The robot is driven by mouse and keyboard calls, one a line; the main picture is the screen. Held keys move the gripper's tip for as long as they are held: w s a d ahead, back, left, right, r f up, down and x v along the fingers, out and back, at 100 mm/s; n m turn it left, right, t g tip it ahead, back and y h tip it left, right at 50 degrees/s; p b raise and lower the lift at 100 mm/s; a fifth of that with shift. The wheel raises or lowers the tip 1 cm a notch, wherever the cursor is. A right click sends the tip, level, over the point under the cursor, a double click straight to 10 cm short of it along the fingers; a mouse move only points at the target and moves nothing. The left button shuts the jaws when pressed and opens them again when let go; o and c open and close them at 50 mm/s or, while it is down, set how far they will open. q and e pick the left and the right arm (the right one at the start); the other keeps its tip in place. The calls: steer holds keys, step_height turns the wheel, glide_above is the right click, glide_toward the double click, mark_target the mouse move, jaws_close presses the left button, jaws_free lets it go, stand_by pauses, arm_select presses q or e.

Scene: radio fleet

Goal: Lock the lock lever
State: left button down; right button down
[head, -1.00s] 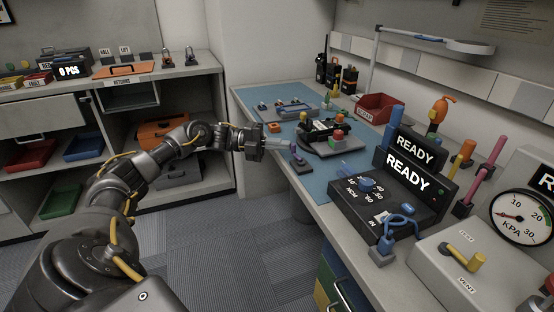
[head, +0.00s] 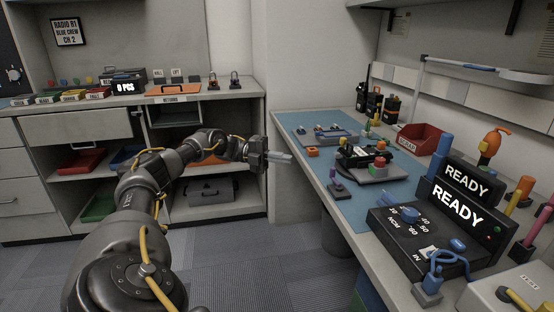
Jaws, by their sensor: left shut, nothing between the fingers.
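No lever is clearly labelled as the lock lever. My right gripper is out of view.
The blue mat (head: 352,208) covers the bench's left part. A black READY console (head: 405,245), a red bin (head: 421,138) and coloured posts stand to its right. Shelves with trays and a grey case (head: 206,191) are at left. The floor between (head: 250,255) is open.

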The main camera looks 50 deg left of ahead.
arm_select(q)
steer(key=shift+v, duration=1.1)
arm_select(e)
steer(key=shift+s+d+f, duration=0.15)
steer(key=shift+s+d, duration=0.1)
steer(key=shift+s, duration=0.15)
arm_select(q)
steer(key=shift+w, duration=0.2)
